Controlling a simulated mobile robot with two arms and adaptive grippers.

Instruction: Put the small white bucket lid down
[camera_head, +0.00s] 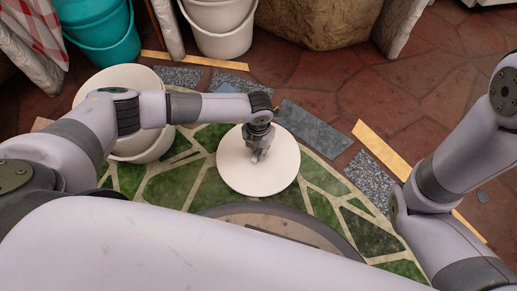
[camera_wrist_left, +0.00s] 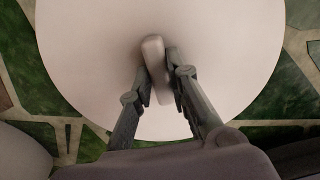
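The small white bucket lid (camera_head: 238,172) is a round disc with a short pale handle at its middle. My left gripper (camera_head: 260,152) points down at it from above. In the left wrist view, the fingers of my left gripper (camera_wrist_left: 157,68) stand on both sides of the handle (camera_wrist_left: 154,62) and look closed on it. The lid (camera_wrist_left: 90,60) fills much of that view, over the green mosaic top. I cannot tell how high it is above that surface. My right arm is at the right; its gripper is out of view.
A white bucket (camera_head: 98,84) stands at the left, partly hidden behind my left arm. Beyond are a teal bucket (camera_head: 108,52), another white bucket (camera_head: 222,42) and a stone block (camera_head: 315,22).

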